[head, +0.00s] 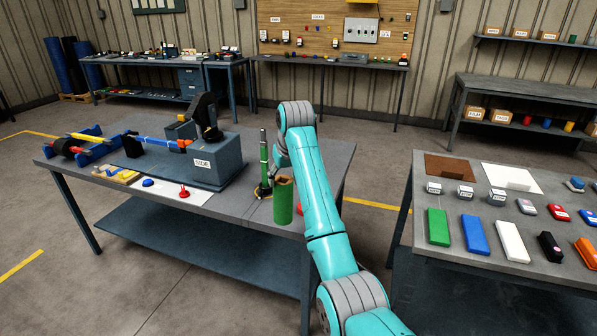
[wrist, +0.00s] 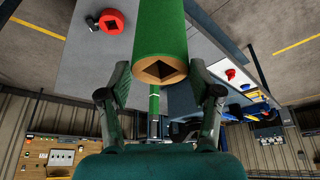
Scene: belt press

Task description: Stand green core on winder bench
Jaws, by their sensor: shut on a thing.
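The green core (head: 283,203) is a tube with a brown end and a squarish hole. In the head view it is upright in front of the right part of the winder bench (head: 233,203); its height above the top is unclear. My gripper (wrist: 160,72) is shut on the core, one finger on each side, in the wrist view. The core's open end (wrist: 160,70) faces the wrist camera. In the head view my arm hides most of the gripper. A slim green and grey upright post (head: 264,160) stands on the bench just left of the core.
A red piece (wrist: 111,21) with a square hole lies on the bench beside the core. A blue-grey machine box (head: 216,158) stands left of the post. A red knob (head: 184,191) is on a white sheet. At right is another table (head: 470,262) with coloured blocks.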

